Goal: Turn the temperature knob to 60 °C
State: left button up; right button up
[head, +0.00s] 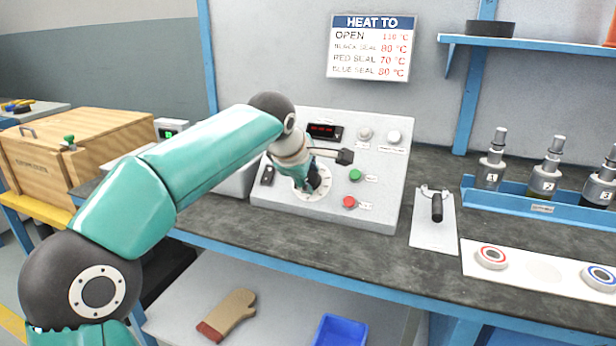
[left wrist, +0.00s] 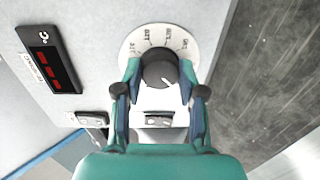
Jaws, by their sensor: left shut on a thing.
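The temperature knob is a round black knob (left wrist: 160,68) on a white dial (left wrist: 196,50) with printed marks, on the front of the grey control panel (head: 382,193). My left gripper (left wrist: 160,80) is at the dial with one finger on each side of the knob, shut on it. In the head view my left gripper (head: 312,182) covers most of the knob, and part of the white dial (head: 325,190) shows around it. A black display with red digits (head: 325,131) sits above the dial; its digits are too small to read. My right gripper is not in view.
Green (head: 355,174) and red (head: 349,202) buttons sit right of the dial. A sign (head: 371,48) lists heat settings. A plate with a black-handled lever (head: 436,208) and a blue rack of bottles (head: 530,205) stand to the right.

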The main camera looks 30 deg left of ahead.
pick_arm(q)
jog(key=o, duration=1.1)
jog(key=shift+d+f, duration=0.15)
jog(key=shift+f, duration=0.05)
jog(key=shift+o, duration=0.2)
jog(key=shift+r, duration=0.1)
jog(key=shift+r, duration=0.15)
jog(key=shift+s+r, duration=0.2)
jog(key=shift+s, duration=0.05)
jog(key=v, duration=1.1)
jog(key=shift+d, duration=0.1)
